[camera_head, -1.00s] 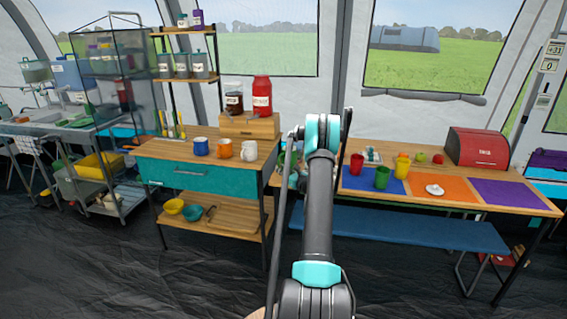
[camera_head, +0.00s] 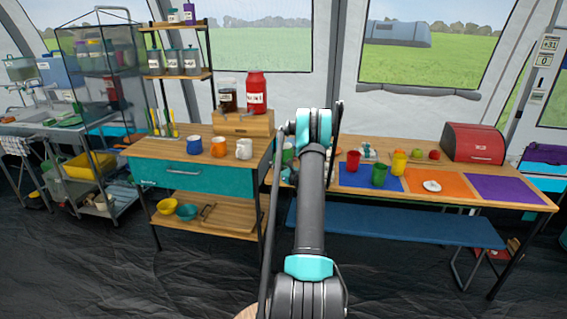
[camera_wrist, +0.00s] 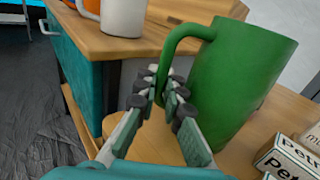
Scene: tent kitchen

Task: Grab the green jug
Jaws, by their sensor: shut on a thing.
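The green jug (camera_wrist: 240,80) fills the right of the wrist view, its handle toward my gripper (camera_wrist: 164,84). The fingers are closed around the lower part of the handle, and the jug's body stands just right of them. In the head view, only a bit of green jug (camera_head: 288,152) shows beside my arm, which hides the rest and my gripper's fingers. The jug is over or on the wooden table top; I cannot tell whether its base touches it.
Small printed boxes (camera_wrist: 285,158) lie close to the jug's right. A teal cabinet (camera_head: 190,176) with mugs stands to the left. On the right table, a green cup (camera_head: 379,174) stands on a blue mat (camera_head: 352,182), near a red cup (camera_head: 353,161) and a yellow container (camera_head: 399,162).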

